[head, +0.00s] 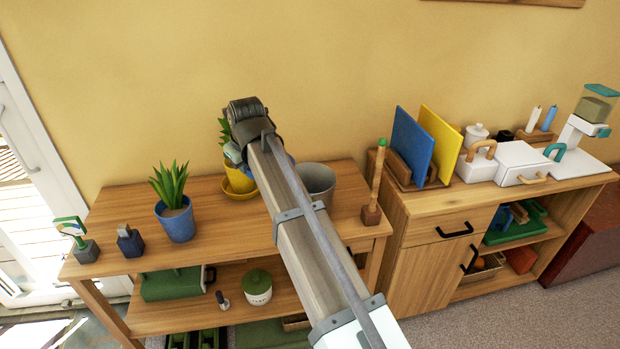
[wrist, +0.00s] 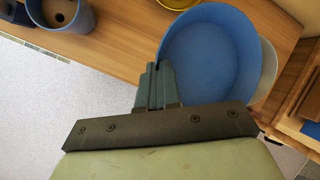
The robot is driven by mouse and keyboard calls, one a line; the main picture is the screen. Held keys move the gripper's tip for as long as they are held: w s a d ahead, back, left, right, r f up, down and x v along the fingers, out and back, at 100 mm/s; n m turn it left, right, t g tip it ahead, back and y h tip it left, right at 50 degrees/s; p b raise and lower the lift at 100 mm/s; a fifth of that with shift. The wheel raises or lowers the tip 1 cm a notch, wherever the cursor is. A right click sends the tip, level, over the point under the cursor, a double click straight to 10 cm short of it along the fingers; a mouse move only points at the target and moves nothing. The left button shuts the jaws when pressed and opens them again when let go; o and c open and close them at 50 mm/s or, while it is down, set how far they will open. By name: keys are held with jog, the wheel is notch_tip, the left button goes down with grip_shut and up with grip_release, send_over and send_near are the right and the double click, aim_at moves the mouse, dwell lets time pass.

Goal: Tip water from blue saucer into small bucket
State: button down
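In the wrist view the blue saucer (wrist: 212,50) is a round, shallow blue dish, seen from its open side. My gripper (wrist: 157,72) has its fingers together at the saucer's left rim and appears shut on it. The saucer overlaps the pale grey small bucket (wrist: 268,72), whose edge shows past its right side. No water can be made out in the saucer. In the head view the grey bucket (head: 319,179) stands on the bench, partly behind my arm. The saucer is largely hidden there behind my wrist.
A yellow pot (head: 240,178) on a yellow saucer stands left of the bucket. A wooden-handled tool (head: 373,195) stands upright to the bucket's right.

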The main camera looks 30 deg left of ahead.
jog(key=shift+s+a+f+t+h, duration=0.2)
jog(key=shift+s+f+t, duration=0.25)
jog(key=shift+f, duration=0.15)
jog(key=shift+s+a+f+t+h, duration=0.2)
jog(key=shift+s+f+t, duration=0.2)
jog(key=shift+f, duration=0.15)
jog(key=shift+s+r, duration=0.1)
jog(key=s+a+r, duration=0.2)
jog(key=s+r, duration=0.3)
jog(key=shift+s+a, duration=0.15)
jog(key=shift+a, duration=0.15)
jog(key=shift+f, duration=0.1)
